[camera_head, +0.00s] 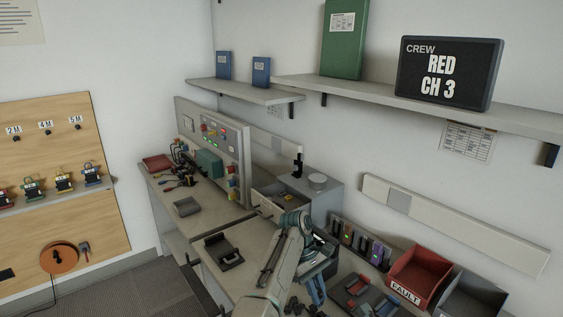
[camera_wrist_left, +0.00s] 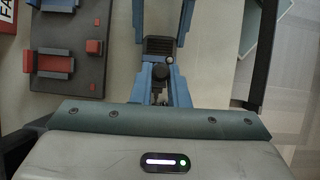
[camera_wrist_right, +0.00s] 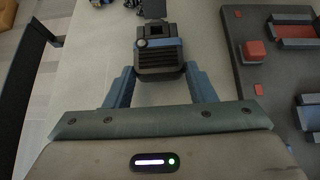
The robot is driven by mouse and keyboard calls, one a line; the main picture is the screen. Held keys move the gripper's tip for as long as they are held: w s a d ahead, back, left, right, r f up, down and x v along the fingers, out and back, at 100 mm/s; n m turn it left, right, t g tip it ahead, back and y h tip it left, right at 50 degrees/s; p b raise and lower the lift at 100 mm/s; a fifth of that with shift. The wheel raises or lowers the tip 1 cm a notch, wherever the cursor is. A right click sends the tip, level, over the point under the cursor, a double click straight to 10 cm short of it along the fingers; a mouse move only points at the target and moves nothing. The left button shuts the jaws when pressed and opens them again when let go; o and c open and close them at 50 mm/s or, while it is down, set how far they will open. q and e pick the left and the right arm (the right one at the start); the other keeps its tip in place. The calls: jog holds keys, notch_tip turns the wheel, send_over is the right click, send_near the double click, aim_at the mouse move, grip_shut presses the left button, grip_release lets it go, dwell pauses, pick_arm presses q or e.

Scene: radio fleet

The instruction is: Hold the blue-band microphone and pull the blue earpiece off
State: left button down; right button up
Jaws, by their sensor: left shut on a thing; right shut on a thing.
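The microphone, a black ribbed block with a blue band (camera_wrist_right: 160,50), sits between the fingers of my right gripper (camera_wrist_right: 160,88) in the right wrist view. In the left wrist view, the microphone's ribbed end (camera_wrist_left: 159,46) lies just beyond a small black round plug (camera_wrist_left: 160,76). My left gripper (camera_wrist_left: 160,88) is shut on this plug, which seems to be the earpiece's end. The earpiece's blue part cannot be made out. My left gripper also shows partly in the head view (camera_head: 316,288), low in the middle over the bench, with the microphone and earpiece hidden there.
A dark tray with red and blue cradles (camera_wrist_right: 250,60) lies beside the right gripper; it also shows in the head view (camera_head: 368,298). A red FAULT bin (camera_head: 420,270) and a grey bin (camera_head: 470,298) stand on the right. A black holder (camera_head: 222,252) stands left.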

pick_arm(q)
jog(key=shift+r, duration=0.9)
dwell(0.7)
pick_arm(e)
jog(key=o, duration=0.9)
jog(key=v, duration=1.2)
jog(key=shift+w, duration=0.1)
jog(key=x, duration=1.2)
jog(key=shift+a, duration=0.1)
pick_arm(q)
jog(key=shift+f, duration=0.45)
